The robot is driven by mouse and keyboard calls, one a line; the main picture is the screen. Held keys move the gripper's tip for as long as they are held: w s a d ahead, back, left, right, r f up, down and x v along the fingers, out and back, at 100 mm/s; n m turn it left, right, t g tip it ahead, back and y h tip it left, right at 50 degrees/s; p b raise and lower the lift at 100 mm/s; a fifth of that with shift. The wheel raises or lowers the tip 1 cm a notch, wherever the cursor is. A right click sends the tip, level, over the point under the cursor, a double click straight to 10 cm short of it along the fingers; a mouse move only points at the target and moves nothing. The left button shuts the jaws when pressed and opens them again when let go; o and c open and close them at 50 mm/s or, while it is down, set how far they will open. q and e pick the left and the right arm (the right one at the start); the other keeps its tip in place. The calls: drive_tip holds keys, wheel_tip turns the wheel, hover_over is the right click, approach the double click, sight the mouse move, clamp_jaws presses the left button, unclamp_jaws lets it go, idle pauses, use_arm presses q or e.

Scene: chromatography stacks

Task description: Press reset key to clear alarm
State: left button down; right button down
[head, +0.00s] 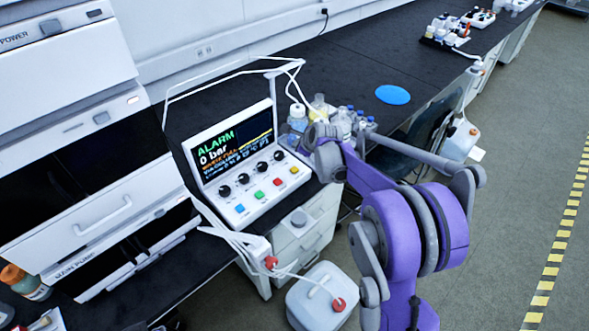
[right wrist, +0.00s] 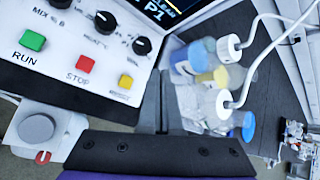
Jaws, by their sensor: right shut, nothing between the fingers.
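The control panel (head: 217,196) stands on the black bench. In the right wrist view the green key (right wrist: 33,40) is labelled RUN and the red key (right wrist: 85,63) STOP; the label under the yellow key (right wrist: 125,81) is blurred. My right gripper (head: 325,158) is shut and empty, just right of the yellow key, apparently not touching it. My left gripper is out of view.
Bottles (head: 345,122) stand just behind my right gripper, with white tubing looping above the panel. A blue disc (head: 393,95) lies on clear bench beyond. A white container (head: 322,300) with red caps stands below the bench front. Pump units rise at the left.

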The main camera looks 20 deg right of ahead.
sight(297, 171)
wheel_tip(297, 171, down, 8)
drive_tip(key=b, duration=0.4)
drive_tip(key=shift+f, duration=0.1)
drive_tip(key=shift+f+b, duration=0.3)
drive_tip(key=shift+b, duration=0.15)
idle(1.6)
drive_tip(key=shift+f+b, duration=0.4)
drive_tip(key=shift+f+b, duration=0.4)
drive_tip(key=shift+f, duration=0.1)
idle(0.6)
drive_tip(key=shift+r, duration=0.1)
drive_tip(key=shift+r+p, duration=0.5)
drive_tip(key=shift+r, duration=0.3)
